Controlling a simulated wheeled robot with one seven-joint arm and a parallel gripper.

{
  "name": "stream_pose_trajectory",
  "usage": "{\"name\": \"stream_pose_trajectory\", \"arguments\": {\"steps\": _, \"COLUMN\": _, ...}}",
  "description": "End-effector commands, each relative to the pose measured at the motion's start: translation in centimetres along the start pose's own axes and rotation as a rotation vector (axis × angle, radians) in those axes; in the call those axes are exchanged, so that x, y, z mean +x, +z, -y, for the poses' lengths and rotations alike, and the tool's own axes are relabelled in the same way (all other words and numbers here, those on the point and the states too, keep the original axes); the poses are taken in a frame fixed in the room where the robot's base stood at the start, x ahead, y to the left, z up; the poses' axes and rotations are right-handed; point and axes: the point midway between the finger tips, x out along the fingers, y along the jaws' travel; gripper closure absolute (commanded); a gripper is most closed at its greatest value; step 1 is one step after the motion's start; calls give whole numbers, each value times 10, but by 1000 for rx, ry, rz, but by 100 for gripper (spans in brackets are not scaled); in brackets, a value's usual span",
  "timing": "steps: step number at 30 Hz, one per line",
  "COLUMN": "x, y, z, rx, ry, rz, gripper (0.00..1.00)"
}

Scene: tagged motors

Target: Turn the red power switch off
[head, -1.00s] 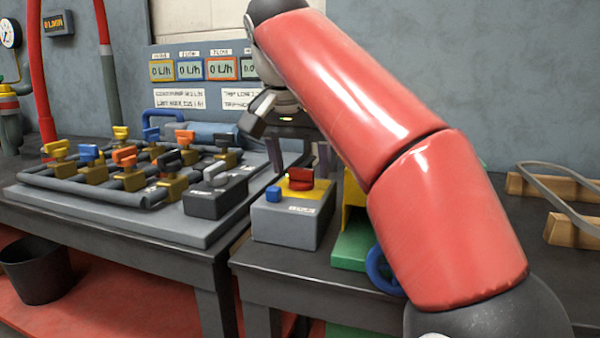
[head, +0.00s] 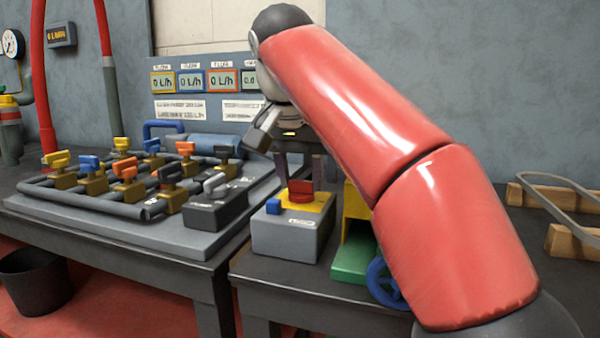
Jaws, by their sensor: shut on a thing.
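The fingertips are partly hidden behind the switch, so the exact contact is hard to see. My red arm reaches in from the right.
To the left, a grey board (head: 150,228) carries pipes and several coloured valves. A panel of displays (head: 205,82) stands behind it. A green and yellow stand (head: 355,258) with a blue wheel (head: 384,283) is just right of the box, partly behind my arm.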

Motion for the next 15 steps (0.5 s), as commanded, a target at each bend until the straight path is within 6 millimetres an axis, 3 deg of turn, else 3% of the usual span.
{"name": "stream_pose_trajectory", "arguments": {"steps": 15, "x": -2, "y": -1, "z": -4, "rx": -379, "ry": -157, "rz": 1, "gripper": 85}}
